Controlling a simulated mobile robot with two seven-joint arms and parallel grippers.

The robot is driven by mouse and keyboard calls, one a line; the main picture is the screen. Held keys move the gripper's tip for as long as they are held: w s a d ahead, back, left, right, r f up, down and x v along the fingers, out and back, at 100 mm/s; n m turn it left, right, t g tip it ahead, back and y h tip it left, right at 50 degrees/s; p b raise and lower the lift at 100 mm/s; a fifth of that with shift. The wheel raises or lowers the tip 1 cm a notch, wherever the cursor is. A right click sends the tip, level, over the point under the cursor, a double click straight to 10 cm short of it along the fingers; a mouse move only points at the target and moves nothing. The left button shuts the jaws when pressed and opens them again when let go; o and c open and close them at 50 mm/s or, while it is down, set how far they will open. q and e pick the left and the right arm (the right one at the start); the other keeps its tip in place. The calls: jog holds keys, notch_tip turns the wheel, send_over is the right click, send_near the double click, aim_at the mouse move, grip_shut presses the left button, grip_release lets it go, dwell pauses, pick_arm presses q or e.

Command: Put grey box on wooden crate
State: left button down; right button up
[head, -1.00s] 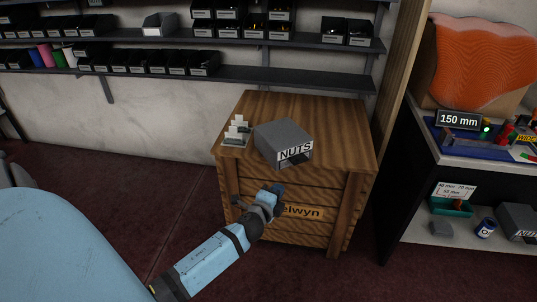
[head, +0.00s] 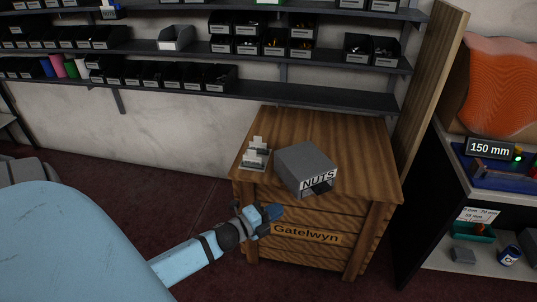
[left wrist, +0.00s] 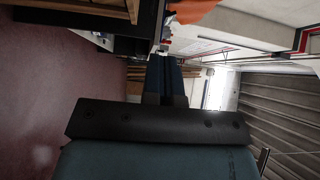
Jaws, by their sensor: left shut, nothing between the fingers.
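The grey box (head: 306,165), labelled NUTS, rests on top of the wooden crate (head: 362,150), near the middle of its top. The crate's front carries a Gatelwyn label. My left gripper (head: 273,212) is in front of the crate's front face, below the box and apart from it. Its fingers are together with nothing between them. In the left wrist view the left gripper's blue fingers (left wrist: 165,78) are closed side by side, with no box between them. My right gripper is in neither view.
A small grey and white object (head: 256,153) sits left of the box on the crate. Shelves of dark bins (head: 180,75) line the back wall. A wooden panel (head: 430,140) and a stocked shelf unit (head: 490,215) stand at the right.

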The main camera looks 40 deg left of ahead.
aim_at(297, 171)
pick_arm(q)
jog(key=w, duration=0.3)
jog(key=w+b, duration=0.1)
jog(key=w, duration=0.2)
jog(key=w+a, duration=0.1)
jog(key=w, duration=0.1)
jog(key=shift+w+b, duration=0.3)
jog(key=shift+w, duration=0.1)
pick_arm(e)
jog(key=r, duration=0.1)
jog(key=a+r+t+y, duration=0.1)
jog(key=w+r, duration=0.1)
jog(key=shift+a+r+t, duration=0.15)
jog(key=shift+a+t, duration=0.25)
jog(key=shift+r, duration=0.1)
pick_arm(q)
jog(key=w+a, duration=0.1)
jog(key=w, duration=0.1)
jog(key=w+a, duration=0.2)
jog(key=w, duration=0.1)
jog(key=w+a, duration=0.2)
jog(key=w, duration=0.1)
jog(key=shift+w, duration=0.2)
jog(key=shift+w+a, duration=0.15)
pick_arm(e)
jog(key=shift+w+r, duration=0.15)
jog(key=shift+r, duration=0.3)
